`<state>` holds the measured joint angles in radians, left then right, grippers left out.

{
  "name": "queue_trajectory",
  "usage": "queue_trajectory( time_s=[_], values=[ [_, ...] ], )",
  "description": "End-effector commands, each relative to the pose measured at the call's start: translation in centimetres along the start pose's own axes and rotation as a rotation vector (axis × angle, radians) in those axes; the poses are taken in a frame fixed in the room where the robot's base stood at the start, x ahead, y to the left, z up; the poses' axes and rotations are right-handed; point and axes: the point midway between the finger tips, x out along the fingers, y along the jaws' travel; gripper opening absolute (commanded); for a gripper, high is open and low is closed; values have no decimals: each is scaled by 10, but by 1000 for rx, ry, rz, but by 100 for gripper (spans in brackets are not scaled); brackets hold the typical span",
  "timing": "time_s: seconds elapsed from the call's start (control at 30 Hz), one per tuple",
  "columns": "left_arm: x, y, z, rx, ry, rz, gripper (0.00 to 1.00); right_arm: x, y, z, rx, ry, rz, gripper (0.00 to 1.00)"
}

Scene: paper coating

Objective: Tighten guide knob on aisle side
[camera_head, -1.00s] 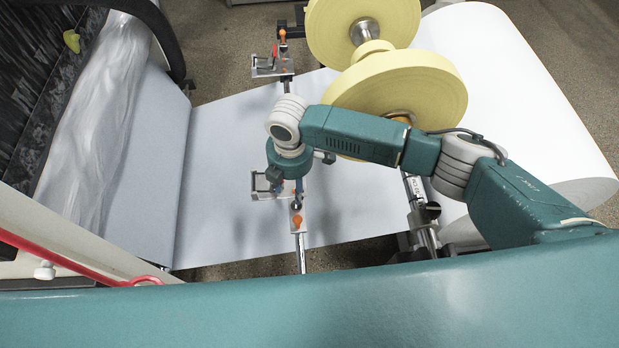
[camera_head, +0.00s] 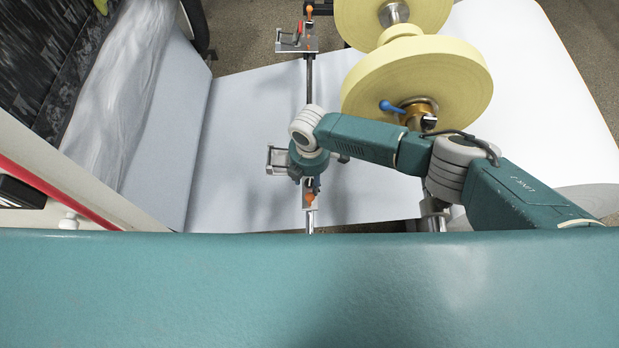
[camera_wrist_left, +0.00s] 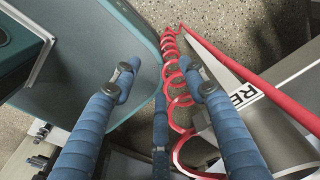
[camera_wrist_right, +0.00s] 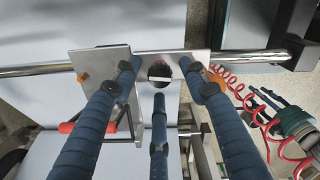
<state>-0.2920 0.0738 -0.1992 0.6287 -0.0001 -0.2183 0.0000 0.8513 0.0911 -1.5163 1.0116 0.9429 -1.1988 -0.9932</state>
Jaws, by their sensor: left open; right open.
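The near guide is a metal plate (camera_wrist_right: 195,62) on a steel rod, with a round dark knob (camera_wrist_right: 160,73) in its middle. In the right wrist view my right gripper (camera_wrist_right: 158,80) is open, its blue fingers spread around the knob; I cannot tell if they touch it. In the head view my right wrist hides most of this guide; its bracket (camera_head: 279,160) and an orange knob (camera_head: 310,198) show. My left gripper (camera_wrist_left: 163,85) is open and empty above the floor, beside a red coiled hose (camera_wrist_left: 172,70). It is outside the head view.
A second guide (camera_head: 297,40) sits farther along the rod. Yellow rolls (camera_head: 440,75) on a shaft, with a blue lever (camera_head: 390,107), stand right of the rod. A white paper web (camera_head: 250,120) runs below. A red handle (camera_wrist_right: 68,127) is close to my right fingers.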

Motion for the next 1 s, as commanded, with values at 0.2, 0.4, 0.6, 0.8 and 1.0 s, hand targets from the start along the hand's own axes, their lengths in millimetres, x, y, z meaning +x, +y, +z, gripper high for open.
queue_trajectory(
  time_s=[0.2,0.4,0.6,0.8,1.0],
  values=[
    [0,0,6,0,-9,1,43,0,0,0,0,1,0,43],
    [0,-1,14,2,-20,-1,43,0,0,0,0,1,0,3],
    [0,-4,16,3,-23,-4,43,0,0,-1,4,1,0,0],
    [-2,-4,15,4,-23,-4,43,0,-1,-2,51,3,-2,0],
    [-6,-4,15,4,-22,-4,43,0,-1,-3,169,5,-2,0]
  ],
)
